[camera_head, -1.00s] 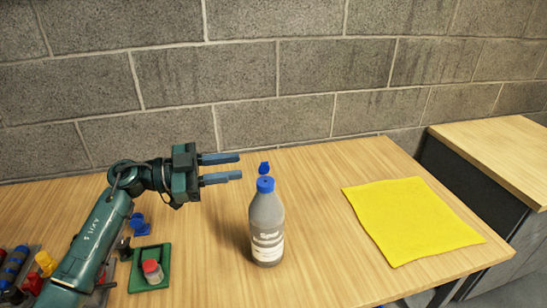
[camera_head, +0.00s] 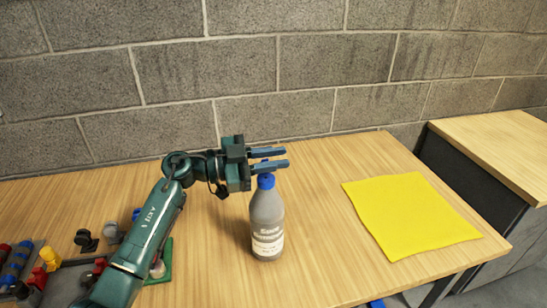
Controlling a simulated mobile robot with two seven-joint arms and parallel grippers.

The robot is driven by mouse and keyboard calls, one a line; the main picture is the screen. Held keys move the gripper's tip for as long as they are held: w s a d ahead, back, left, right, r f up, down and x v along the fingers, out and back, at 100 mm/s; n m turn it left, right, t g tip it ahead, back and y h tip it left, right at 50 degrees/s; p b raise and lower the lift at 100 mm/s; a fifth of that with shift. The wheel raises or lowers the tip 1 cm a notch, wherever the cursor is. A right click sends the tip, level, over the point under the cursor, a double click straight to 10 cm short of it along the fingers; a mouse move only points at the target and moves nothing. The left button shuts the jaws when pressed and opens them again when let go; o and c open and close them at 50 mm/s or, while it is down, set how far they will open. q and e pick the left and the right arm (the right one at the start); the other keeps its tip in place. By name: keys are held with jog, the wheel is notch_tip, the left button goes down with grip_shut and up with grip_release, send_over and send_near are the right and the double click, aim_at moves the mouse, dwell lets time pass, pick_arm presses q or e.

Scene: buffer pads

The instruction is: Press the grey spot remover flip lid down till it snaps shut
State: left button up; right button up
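The grey spot remover bottle (camera_head: 267,222) stands upright on the wooden table, with a blue cap (camera_head: 266,181) on top. Its blue flip lid stands up above the cap and is mostly hidden behind the fingers of my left gripper. My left gripper (camera_head: 286,159) is just above the cap, its two fingers pointing right with a narrow gap between them. I cannot tell whether the fingers touch the lid. My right gripper is not in view.
A yellow cloth (camera_head: 412,215) lies flat to the right of the bottle. A green tray (camera_head: 165,258), partly behind my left arm, and several small coloured items are at the left. A grey block wall rises behind the table. The table is clear around the bottle.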

pick_arm(q)
grip_shut()
jog(key=shift+s, duration=0.1)
jog(key=m, duration=0.1)
jog(key=s+m, duration=0.1)
jog(key=m, duration=0.1)
jog(key=shift+f+p, duration=0.3)
jog(key=shift+s+d+f+m+b, duration=0.1)
jog(key=shift+s+f+m, duration=0.05)
jog(key=shift+m, duration=0.5)
jog(key=shift+s+d+f+m+b, duration=0.1)
jog(key=shift+s+f+m+b, duration=0.1)
jog(key=shift+m, duration=0.5)
jog(key=shift+s+d+f+m+b, duration=0.1)
jog(key=shift+f+m, duration=0.05)
jog(key=shift+m, duration=0.5)
jog(key=shift+o, duration=1)
grip_release()
